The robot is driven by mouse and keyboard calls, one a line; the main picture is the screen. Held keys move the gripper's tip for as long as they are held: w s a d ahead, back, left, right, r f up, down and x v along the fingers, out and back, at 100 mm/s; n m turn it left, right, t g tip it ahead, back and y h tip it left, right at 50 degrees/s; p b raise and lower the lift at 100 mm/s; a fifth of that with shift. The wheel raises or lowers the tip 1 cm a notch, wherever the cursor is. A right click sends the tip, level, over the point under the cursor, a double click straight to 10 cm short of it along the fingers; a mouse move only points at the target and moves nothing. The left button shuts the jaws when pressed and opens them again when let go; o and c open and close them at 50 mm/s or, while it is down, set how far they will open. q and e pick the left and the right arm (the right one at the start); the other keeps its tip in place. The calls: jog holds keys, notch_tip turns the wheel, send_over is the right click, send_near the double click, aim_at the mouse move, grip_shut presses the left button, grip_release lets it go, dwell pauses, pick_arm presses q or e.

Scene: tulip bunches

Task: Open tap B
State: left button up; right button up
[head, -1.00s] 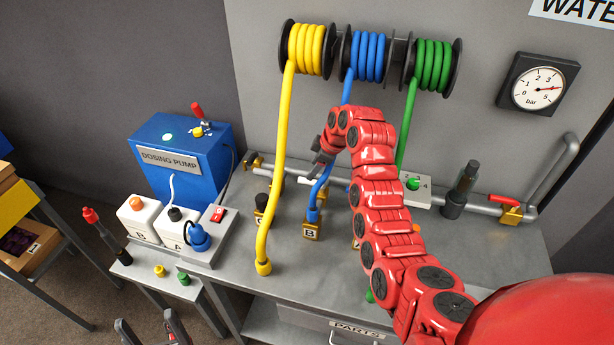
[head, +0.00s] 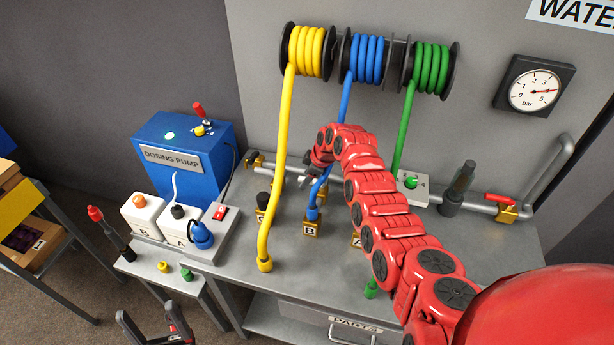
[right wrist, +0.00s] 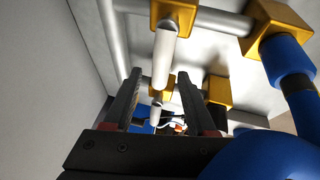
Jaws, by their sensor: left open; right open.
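Brass outlet block B (head: 311,229) stands on the bench with the blue hose (head: 325,187) plugged into it. My right gripper (head: 308,168) is behind the blue hose near the wall pipe, and my arm hides part of this area. In the right wrist view my right gripper (right wrist: 162,105) is open. A white lever (right wrist: 156,113) on a brass valve shows between its fingers; I cannot tell whether they touch. A second white lever (right wrist: 164,60) hangs from a nearer brass valve. I cannot read which lever is tap B. My left gripper (head: 155,335) is open and empty at the bottom.
A red-handled valve (head: 502,200) and a pressure gauge (head: 534,85) are at right. The dosing pump (head: 180,155) and white canisters stand at left.

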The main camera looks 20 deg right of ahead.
grip_shut()
dwell(1.3)
